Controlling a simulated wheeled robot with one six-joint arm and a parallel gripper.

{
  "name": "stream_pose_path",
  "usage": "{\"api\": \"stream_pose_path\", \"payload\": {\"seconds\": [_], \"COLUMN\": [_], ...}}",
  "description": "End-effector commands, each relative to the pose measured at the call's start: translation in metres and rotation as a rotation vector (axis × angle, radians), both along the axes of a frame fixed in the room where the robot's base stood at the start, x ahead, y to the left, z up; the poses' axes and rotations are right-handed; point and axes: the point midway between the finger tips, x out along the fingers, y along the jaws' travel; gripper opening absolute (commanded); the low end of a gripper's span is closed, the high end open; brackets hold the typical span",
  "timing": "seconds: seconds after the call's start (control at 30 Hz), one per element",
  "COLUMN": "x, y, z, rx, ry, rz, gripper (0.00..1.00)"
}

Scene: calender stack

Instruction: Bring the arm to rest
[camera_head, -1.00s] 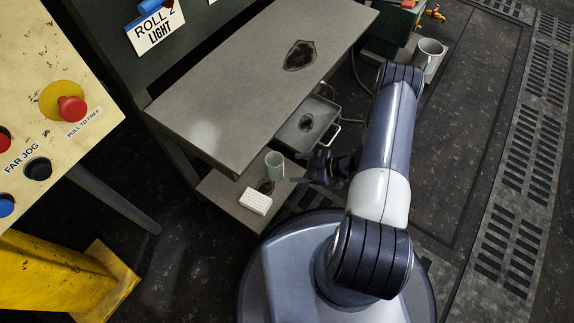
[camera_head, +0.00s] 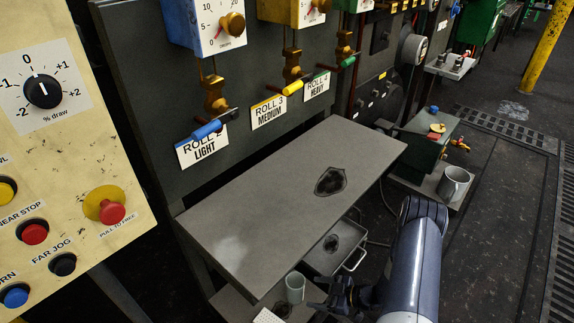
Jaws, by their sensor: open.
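My gripper (camera_head: 335,299) is at the bottom of the view, dark and partly cut off by the arm and frame edge. Its fingers are open and nothing shows between them. It is to the right of a pale green cup (camera_head: 295,287), close beside it in the picture. My arm (camera_head: 415,265) is folded, with its elbow up at the lower right.
A white perforated block (camera_head: 267,316) is by the cup on the lower shelf. A grey mug (camera_head: 455,184) stands at the right. A control panel (camera_head: 70,140) with buttons is at the left. Valves with ROLL labels line the dark wall behind. Open floor (camera_head: 490,230) lies right.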

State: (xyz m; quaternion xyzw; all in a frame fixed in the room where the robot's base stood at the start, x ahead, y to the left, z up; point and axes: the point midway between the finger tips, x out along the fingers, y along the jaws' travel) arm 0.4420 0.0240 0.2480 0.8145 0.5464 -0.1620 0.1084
Motion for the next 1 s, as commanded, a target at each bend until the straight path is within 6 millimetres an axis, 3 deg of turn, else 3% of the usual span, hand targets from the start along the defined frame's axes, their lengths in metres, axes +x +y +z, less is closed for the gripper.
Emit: {"api": "stream_pose_path", "payload": {"seconds": [0.47, 0.5, 0.6, 0.7, 1.0], "x": [0.028, 0.029, 0.030, 0.029, 0.029], "y": [0.073, 0.073, 0.071, 0.071, 0.071], "z": [-0.035, -0.040, -0.020, -0.013, -0.008], "rx": [0.000, 0.000, -0.001, 0.000, 0.000], "ry": [0.000, -0.001, -0.002, 0.000, 0.000], "rz": [0.004, 0.001, -0.001, -0.001, -0.001], "gripper": [0.73, 0.73, 0.73, 0.73, 0.73]}}
